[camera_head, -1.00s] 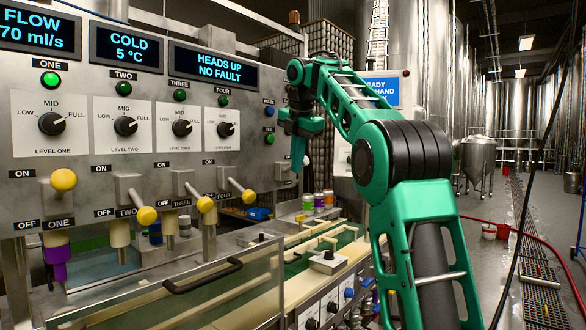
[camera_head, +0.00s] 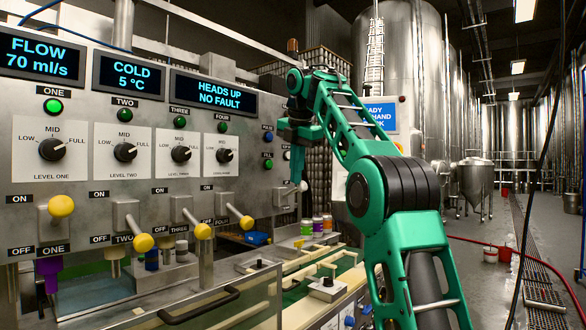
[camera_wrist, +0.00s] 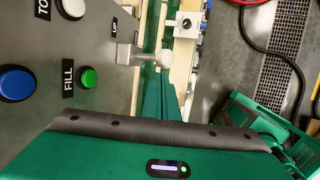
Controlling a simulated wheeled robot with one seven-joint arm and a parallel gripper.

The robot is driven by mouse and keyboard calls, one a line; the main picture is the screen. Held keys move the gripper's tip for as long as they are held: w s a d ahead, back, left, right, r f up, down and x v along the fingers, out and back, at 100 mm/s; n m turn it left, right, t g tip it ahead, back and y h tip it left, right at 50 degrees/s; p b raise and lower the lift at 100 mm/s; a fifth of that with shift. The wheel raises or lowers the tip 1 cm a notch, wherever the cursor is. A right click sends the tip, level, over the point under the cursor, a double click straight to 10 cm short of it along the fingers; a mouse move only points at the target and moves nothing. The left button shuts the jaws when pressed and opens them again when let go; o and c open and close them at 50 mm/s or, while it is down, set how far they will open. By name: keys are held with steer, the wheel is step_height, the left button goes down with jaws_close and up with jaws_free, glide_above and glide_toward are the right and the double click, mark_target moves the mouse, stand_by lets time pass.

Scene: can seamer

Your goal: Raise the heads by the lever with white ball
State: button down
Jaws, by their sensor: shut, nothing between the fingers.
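The lever with the white ball (camera_head: 304,186) sits at the right end of the metal panel, just below and beside the fingertips of my gripper (camera_head: 297,180). The wrist view shows the white ball (camera_wrist: 164,60) on a short pale arm that sticks out from its metal mount. In that view my green gripper fingers (camera_wrist: 168,98) are together and empty, with their tips close to the ball. I cannot tell if they touch it. The display (camera_head: 214,93) reads "HEADS UP NO FAULT". The filling heads (camera_head: 115,258) hang below the panel at left.
Levers with yellow balls (camera_head: 61,206) stick out along the panel. A blue button (camera_wrist: 16,83) and a green FILL button (camera_wrist: 88,78) are near my gripper. Coloured cans (camera_head: 317,224) stand on the conveyor below. The floor at right is mostly open, with a red hose.

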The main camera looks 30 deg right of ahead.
steer(key=shift+v, duration=2.15)
steer(key=shift+w, duration=0.15)
steer(key=shift+a, duration=0.1)
